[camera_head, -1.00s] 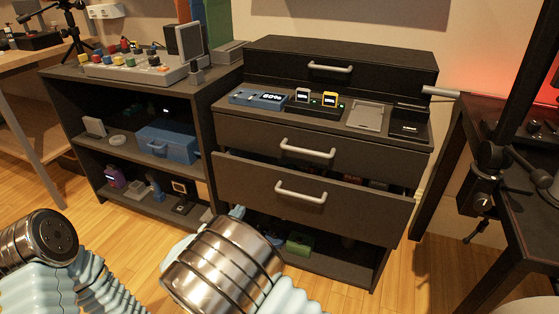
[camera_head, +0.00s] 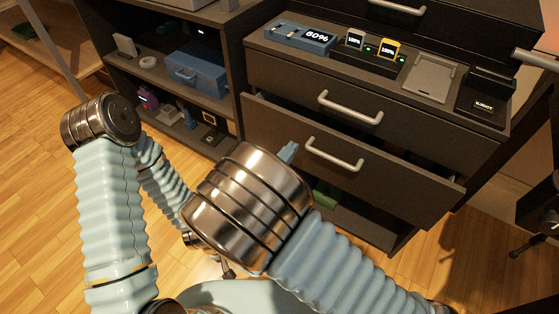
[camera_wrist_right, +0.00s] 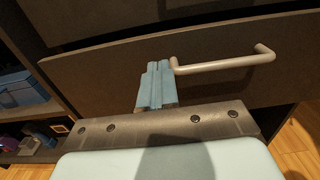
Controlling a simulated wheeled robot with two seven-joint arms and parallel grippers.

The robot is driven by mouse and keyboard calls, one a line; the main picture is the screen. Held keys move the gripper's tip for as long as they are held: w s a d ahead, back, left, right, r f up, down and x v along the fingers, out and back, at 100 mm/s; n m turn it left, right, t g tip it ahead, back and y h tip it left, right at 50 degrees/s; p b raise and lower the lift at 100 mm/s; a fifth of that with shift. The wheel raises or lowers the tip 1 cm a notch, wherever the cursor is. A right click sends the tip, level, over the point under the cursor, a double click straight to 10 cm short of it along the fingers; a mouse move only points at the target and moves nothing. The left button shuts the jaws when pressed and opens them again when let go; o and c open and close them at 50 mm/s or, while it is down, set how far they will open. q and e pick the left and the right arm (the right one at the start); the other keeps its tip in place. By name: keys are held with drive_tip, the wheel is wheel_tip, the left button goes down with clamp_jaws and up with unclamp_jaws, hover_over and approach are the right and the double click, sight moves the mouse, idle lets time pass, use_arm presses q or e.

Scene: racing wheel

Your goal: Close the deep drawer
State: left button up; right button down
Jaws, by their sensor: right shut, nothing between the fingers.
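The deep drawer (camera_head: 400,182) is the lower, dark grey drawer of the cabinet. It stands pulled out, with a dark gap above its front. Its pale bar handle (camera_head: 333,155) is on the front; the handle also shows in the wrist view (camera_wrist_right: 225,63). My right gripper (camera_head: 288,152) is at the left part of the drawer front, left of the handle. In the wrist view its blue fingers (camera_wrist_right: 157,86) are together and empty, close to the handle's left end. I cannot tell whether they touch the front. My left arm shows, but its gripper cannot be made out.
The drawer above (camera_head: 335,105) has a similar handle. Devices, including a blue meter (camera_head: 300,37), stand on the cabinet top. An open shelf with a blue toolbox (camera_head: 197,73) stands to the left. A green item (camera_head: 325,194) lies below the drawer. Wooden floor is clear at left.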

sight(308, 128)
drive_tip(key=x, duration=0.6)
drive_tip(key=shift+w, duration=0.15)
drive_tip(key=x, duration=0.4)
drive_tip(key=shift+d, duration=0.1)
drive_tip(key=shift+w+d, duration=0.15)
drive_tip(key=shift+w, duration=0.2)
drive_tip(key=shift+w+d+r, duration=0.1)
drive_tip(key=shift+r, duration=0.1)
